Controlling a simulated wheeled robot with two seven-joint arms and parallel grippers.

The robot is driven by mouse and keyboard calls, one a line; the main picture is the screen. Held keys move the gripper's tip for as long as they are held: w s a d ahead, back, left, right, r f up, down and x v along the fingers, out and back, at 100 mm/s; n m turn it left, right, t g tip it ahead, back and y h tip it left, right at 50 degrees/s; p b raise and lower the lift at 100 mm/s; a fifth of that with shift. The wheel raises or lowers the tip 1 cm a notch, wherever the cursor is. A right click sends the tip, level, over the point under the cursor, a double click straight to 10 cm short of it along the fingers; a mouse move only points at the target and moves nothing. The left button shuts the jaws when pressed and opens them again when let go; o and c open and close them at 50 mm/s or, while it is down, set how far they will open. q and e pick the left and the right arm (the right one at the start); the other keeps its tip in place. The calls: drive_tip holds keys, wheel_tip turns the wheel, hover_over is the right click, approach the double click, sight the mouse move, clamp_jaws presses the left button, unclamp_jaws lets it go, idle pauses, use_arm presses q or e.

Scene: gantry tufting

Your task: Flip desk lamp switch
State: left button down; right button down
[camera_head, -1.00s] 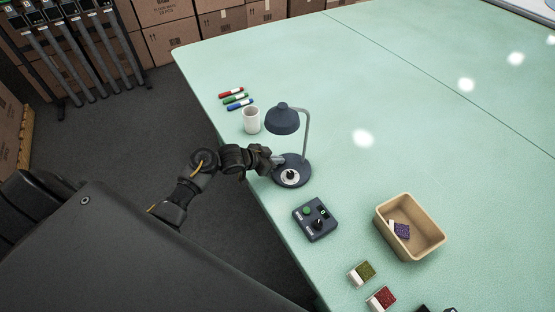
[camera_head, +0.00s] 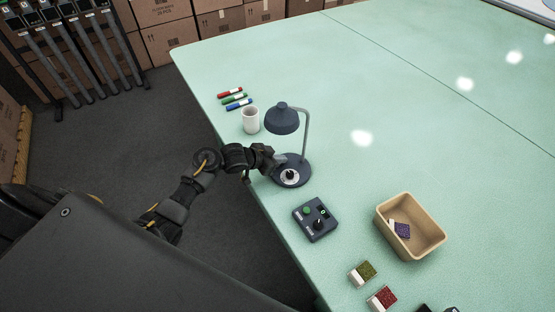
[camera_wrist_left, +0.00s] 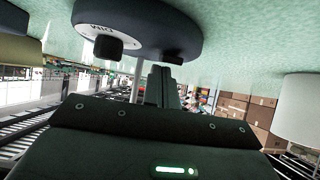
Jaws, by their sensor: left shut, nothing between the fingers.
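The dark blue desk lamp (camera_head: 283,119) stands upright near the table's left edge, its shade over its round base (camera_head: 304,177). A black knob switch (camera_head: 290,175) sits on a white dial on the base. In the left wrist view the picture is upside down; the base (camera_wrist_left: 150,12) is at the top and the knob (camera_wrist_left: 103,46) shows to the left of the fingers. My left gripper (camera_head: 280,162) is shut and empty, close beside the base's left side. In the wrist view its fingers (camera_wrist_left: 163,86) are apart from the knob. My right gripper is not in view.
A white mug (camera_head: 251,120) and several markers (camera_head: 237,98) lie beyond my gripper. A control box (camera_head: 315,219) and a tan bin (camera_head: 411,226) are nearer. The mug also shows in the wrist view (camera_wrist_left: 299,108). The table's right side is clear.

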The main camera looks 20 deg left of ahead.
use_arm(q)
drive_tip(key=shift+w+d+r, duration=0.15)
drive_tip(key=shift+w+r, duration=0.05)
drive_tip(key=shift+w, duration=0.15)
drive_tip(key=shift+s, duration=0.1)
drive_tip(key=shift+s+a+r, duration=0.15)
drive_tip(key=shift+a, duration=0.05)
drive_tip(key=v, duration=1)
drive_tip(key=shift+s, duration=0.1)
